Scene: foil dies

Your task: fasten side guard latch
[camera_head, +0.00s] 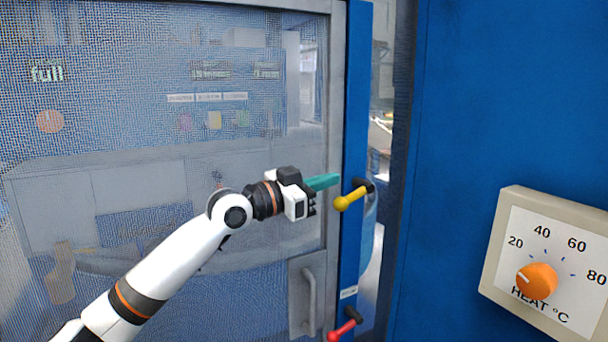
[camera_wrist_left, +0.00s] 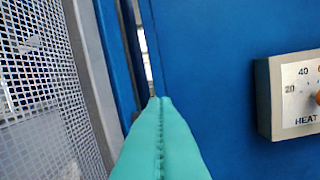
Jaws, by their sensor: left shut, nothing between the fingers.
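A mesh side guard (camera_head: 130,120) in a grey frame fills the left of the head view; its mesh also shows in the wrist view (camera_wrist_left: 40,100). On the blue post (camera_head: 356,90) beside it sits a latch with a yellow handle (camera_head: 350,198), its knob pointing left and slightly down from a black pivot. A second latch with a red handle (camera_head: 343,329) sits lower, also angled down-left. My left gripper (camera_head: 324,182) has its teal fingers shut and empty, just left of the yellow handle and seemingly apart from it. The closed fingers show in the wrist view (camera_wrist_left: 160,135), where no latch is visible.
A grey pull handle (camera_head: 309,300) is on the guard's frame below my gripper. A heat dial with an orange knob (camera_head: 537,281) is on the blue panel (camera_head: 500,90) at right. A narrow gap separates post and panel.

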